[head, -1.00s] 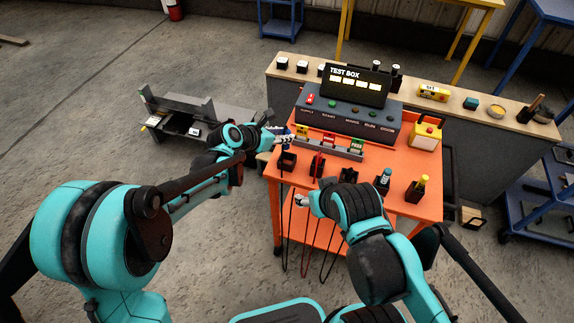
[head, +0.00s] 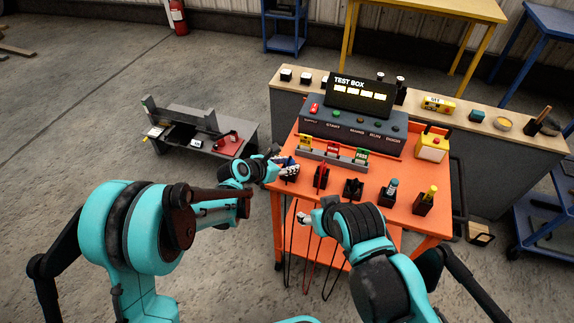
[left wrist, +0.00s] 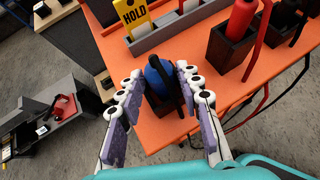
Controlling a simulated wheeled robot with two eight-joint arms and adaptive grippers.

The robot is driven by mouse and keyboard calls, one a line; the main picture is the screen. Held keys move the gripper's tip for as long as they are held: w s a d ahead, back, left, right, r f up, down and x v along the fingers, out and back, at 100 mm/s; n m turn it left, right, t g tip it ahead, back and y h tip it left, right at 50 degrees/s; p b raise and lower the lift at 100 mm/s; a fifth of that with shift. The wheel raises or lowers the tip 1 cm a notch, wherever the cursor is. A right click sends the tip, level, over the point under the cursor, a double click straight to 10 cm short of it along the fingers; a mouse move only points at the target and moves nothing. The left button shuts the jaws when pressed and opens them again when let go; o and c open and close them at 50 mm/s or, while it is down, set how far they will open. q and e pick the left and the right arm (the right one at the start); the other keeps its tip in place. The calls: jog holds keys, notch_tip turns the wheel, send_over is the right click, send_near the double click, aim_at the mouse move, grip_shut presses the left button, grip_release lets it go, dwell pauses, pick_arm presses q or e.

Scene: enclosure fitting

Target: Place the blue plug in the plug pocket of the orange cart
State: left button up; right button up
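The blue plug (left wrist: 156,73) sits upright in a black pocket (left wrist: 160,108) on the front left of the orange cart (head: 418,225), with a black cable beside it. My left gripper (left wrist: 159,78) has its fingers spread on both sides of the plug, with a visible gap at the left finger; contact at the right finger is unclear. In the head view my left gripper (head: 288,169) covers most of that pocket. My right gripper (head: 304,218) hangs in front of the cart's near edge, small and partly hidden by its arm.
Other pockets stand to the right, one with a red plug (left wrist: 240,22). A grey rack with a yellow HOLD tag (left wrist: 133,15) lies just behind. The test box (head: 358,97) stands at the cart's back. A low grey bench (head: 205,130) is left of the cart.

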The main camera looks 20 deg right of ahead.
pick_arm(q)
jog(key=shift+r, duration=0.1)
jog(key=s+a+r+m+y+p, duration=0.1)
jog(key=s+a+r+m+p, duration=0.15)
jog(key=s+a+r, duration=0.35)
jog(key=s+a+r+m+y+p, duration=0.1)
jog(key=s+a+r+m, duration=0.25)
jog(key=a, duration=0.55)
jog(key=s+a+r+m+y, duration=0.1)
jog(key=s+a+m+y, duration=0.2)
jog(key=s+a+m, duration=0.4)
jog(key=s+a+r+m+t+y, duration=0.1)
jog(key=s+a+m+y, duration=0.3)
jog(key=s+a+m, duration=0.4)
jog(key=a+r+m, duration=0.1)
jog(key=a+m, duration=0.2)
jog(key=a, duration=0.1)
jog(key=shift+s+a+r+m, duration=0.15)
jog(key=shift+s+a+m, duration=0.15)
jog(key=shift+m, duration=0.1)
